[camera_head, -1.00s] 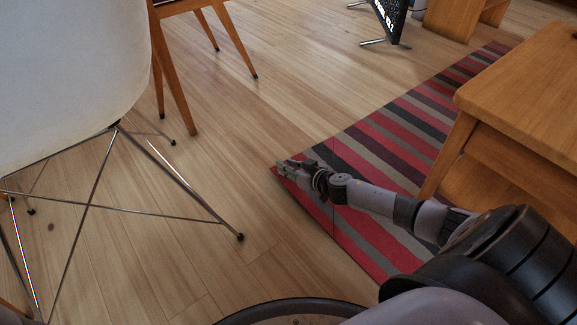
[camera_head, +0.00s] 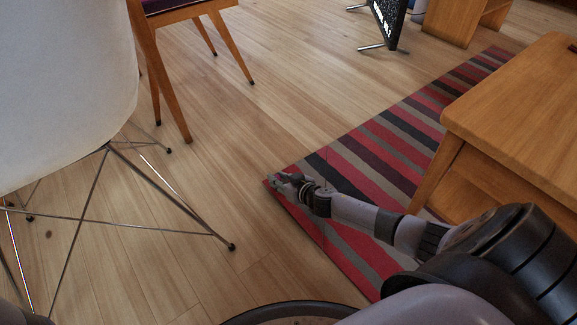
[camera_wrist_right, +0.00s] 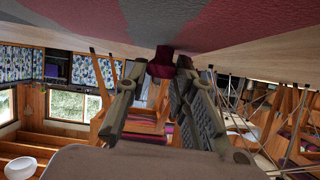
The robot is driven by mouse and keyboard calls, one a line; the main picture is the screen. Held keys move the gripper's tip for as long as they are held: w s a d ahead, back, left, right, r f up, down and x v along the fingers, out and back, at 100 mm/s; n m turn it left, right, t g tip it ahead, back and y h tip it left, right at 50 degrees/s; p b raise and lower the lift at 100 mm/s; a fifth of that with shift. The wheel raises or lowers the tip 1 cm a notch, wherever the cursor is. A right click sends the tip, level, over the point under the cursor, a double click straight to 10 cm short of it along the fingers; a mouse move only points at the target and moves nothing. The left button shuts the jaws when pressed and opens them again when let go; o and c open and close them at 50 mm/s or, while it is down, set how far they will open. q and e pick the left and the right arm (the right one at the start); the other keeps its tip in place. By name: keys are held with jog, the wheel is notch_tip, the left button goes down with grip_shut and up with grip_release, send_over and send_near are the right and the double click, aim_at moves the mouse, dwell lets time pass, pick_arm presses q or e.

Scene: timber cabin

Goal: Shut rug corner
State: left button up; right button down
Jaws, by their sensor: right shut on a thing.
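The rug (camera_head: 385,155) has red, grey and dark stripes and lies on the wooden floor. A thin crease (camera_head: 325,240) crosses it and marks off its near left corner (camera_head: 268,183). The corner flap looks almost flat; I cannot tell whether it touches the floor. My right gripper (camera_head: 277,181) is at the corner's tip. In the right wrist view, the gripper (camera_wrist_right: 160,75) is shut on a dark red piece (camera_wrist_right: 162,62) of the rug corner, with the rug's red and grey surface (camera_wrist_right: 230,22) above. The fingers hide part of the tip. My left gripper is out of view.
A wooden table (camera_head: 510,95) stands over the rug's right side. A white chair (camera_head: 60,90) with thin metal legs stands at left, and a wooden chair (camera_head: 170,75) behind it. A dark sign (camera_head: 388,25) stands at the back.

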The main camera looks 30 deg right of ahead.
jog(key=shift+p, duration=0.45)
jog(key=shift+f+g+h, duration=0.3)
jog(key=shift+f+g, duration=0.1)
jog(key=shift+f, duration=0.25)
jog(key=c, duration=1.4)
grip_release()
jog(key=shift+a, duration=0.1)
jog(key=v, duration=1.1)
jog(key=shift+s+r, duration=0.25)
jog(key=shift+s, duration=0.1)
